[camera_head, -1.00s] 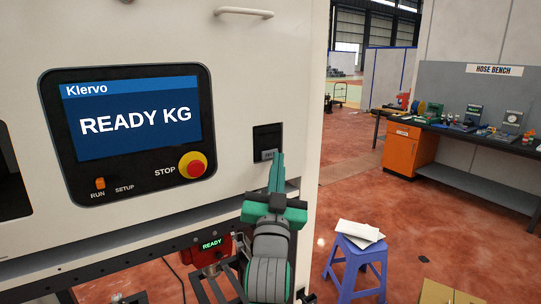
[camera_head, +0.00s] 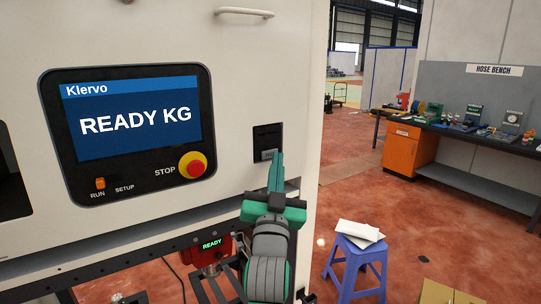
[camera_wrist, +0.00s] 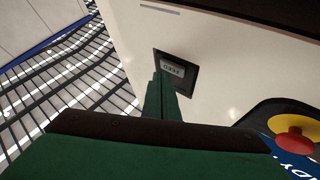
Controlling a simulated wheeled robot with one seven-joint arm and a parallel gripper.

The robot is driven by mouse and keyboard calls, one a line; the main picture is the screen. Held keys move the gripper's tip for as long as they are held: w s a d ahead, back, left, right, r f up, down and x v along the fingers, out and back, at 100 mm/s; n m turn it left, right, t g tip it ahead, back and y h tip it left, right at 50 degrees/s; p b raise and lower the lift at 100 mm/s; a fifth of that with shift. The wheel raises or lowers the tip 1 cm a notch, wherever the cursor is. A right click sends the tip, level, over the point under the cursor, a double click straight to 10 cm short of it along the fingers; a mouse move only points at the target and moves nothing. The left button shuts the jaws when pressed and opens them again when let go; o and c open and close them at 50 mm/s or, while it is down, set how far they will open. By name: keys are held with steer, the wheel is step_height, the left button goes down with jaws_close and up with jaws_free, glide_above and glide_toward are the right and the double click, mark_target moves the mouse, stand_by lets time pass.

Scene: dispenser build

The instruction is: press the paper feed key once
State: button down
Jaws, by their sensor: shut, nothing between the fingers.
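The paper feed key is a small grey key (camera_head: 269,154) low in a dark square recess (camera_head: 267,136) on the cream machine front, right of the screen. It also shows in the wrist view as a grey labelled key (camera_wrist: 172,63), its lettering hard to read. My gripper (camera_head: 276,158) is shut and empty, its green fingers pointing up at the recess. In the wrist view the fingertips (camera_wrist: 161,78) overlap the lower edge of the recess, just below the key. I cannot tell whether they touch the key.
The screen (camera_head: 135,120) reads READY KG. A red and yellow STOP button (camera_head: 193,165) and an orange RUN/SETUP switch (camera_head: 100,184) sit left of my gripper. A blue stool (camera_head: 355,260) with papers stands on the floor at right, before a bench (camera_head: 470,135).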

steer(key=shift+w+a, duration=0.2)
steer(key=shift+w, duration=0.05)
steer(key=shift+w+a, duration=0.25)
steer(key=shift+w, duration=0.1)
stand_by(0.8)
steer(key=shift+s+d, duration=0.1)
steer(key=shift+s, duration=0.05)
steer(key=shift+s+d, duration=0.4)
steer(key=shift+s, duration=0.15)
steer(key=shift+s+d, duration=0.1)
steer(key=shift+s+d, duration=0.7)
steer(key=shift+s, duration=0.3)
steer(key=shift+s+d, duration=0.7)
steer(key=shift+s, duration=0.25)
